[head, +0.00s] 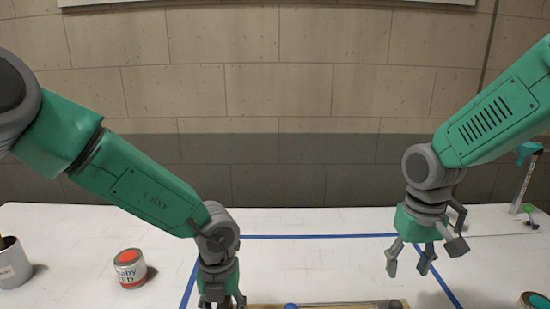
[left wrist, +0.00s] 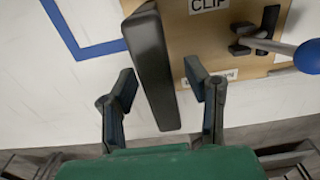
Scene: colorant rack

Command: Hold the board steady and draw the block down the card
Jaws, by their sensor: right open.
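The tan board (head: 262,307) shows only as a strip at the bottom of the head view. In the left wrist view the board (left wrist: 200,38) carries a "CLIP" label, a dark bracket and a lever with a blue knob (left wrist: 308,57). A dark bar (left wrist: 152,70) lies along its left edge. My left gripper (left wrist: 162,92) is open, its fingers apart on either side of the bar's near end; contact is unclear. My right gripper (head: 412,270) is open and empty above the table, right of the board. I cannot make out the card or the block.
A can with red paint (head: 130,268) and a grey can (head: 12,262) stand at left. A can with teal paint (head: 535,301) is at lower right. Blue tape (head: 310,236) outlines the work area on the white table. A stand (head: 524,180) is at far right.

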